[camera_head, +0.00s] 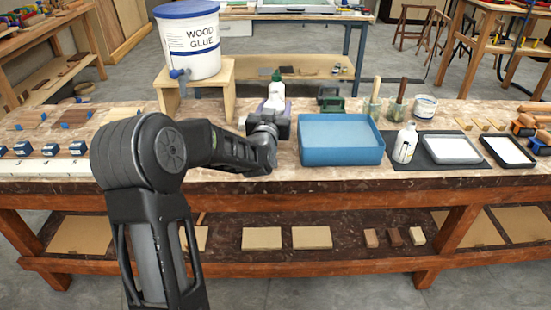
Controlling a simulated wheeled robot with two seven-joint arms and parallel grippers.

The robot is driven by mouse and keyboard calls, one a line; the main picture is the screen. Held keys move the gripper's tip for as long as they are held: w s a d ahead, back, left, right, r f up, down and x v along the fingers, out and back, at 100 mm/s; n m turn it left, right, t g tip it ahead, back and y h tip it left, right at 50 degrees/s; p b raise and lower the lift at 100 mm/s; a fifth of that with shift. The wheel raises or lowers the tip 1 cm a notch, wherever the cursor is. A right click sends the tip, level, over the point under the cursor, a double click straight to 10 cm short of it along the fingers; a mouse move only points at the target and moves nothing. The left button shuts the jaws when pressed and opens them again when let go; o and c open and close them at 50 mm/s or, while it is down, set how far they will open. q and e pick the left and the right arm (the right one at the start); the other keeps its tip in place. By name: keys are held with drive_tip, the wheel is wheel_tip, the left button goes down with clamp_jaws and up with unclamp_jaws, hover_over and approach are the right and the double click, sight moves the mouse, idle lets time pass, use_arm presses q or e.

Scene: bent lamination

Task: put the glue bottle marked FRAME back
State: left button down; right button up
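A white bottle with a green cap (276,91) is upright near the middle of the bench, just beyond my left gripper (270,118). The gripper hides its lower part, and I cannot tell whether the fingers touch it. The fingers are too hidden to show open or shut. A second white bottle (405,144) with a dark-marked label stands on a dark mat, right of the blue bin (341,155). I cannot read FRAME on either bottle. My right gripper is not in view.
A wood glue bucket (191,45) stands on a wooden stand (222,82) behind my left arm. Jars with brushes (396,108) and a white tub (425,106) stand behind the mat. Trays (450,149) lie at right. Clamps and blue blocks (50,149) line the left.

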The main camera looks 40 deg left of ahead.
use_arm(q)
drive_tip(key=shift+d+f, duration=0.1)
drive_tip(key=shift+f, duration=3)
wheel_tip(320, 180, down, 4)
drive_tip(key=shift+r+p, duration=0.15)
drive_tip(key=shift+p, duration=0.15)
drive_tip(key=shift+f+b, duration=0.25)
drive_tip(key=shift+b, duration=0.05)
drive_tip(key=c, duration=0.6)
unclamp_jaws()
drive_tip(key=shift+o, duration=0.2)
